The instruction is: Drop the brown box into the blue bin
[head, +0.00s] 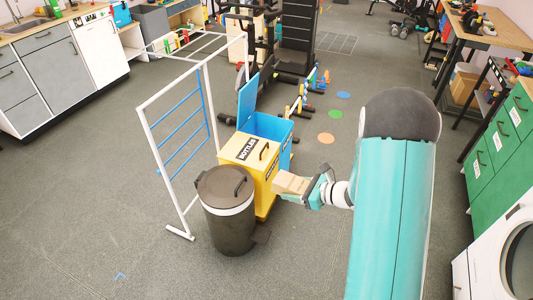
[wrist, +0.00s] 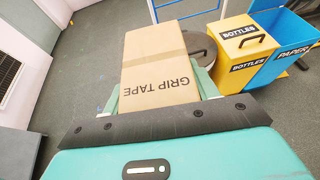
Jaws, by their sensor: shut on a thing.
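A brown cardboard box labelled "GRIP TAPE" (wrist: 158,65) is between the fingers of my gripper (wrist: 160,95), which is shut on it. In the head view the box (head: 291,183) and my gripper (head: 318,188) are above the floor, to the right of the yellow bin. The blue bin (head: 268,125) stands behind the yellow bin with its lid raised. In the wrist view the blue bin (wrist: 288,40) is at the far right, labelled "PAPER", apart from the box. The inside bottom of the blue bin is hidden.
The yellow "BOTTLES" bin (head: 248,152) is closed, in front of the blue bin. A dark round bin (head: 228,215) stands nearest. A white frame with blue bars (head: 178,130) stands to the left. Green drawers (head: 500,140) are at right. Floor at left is clear.

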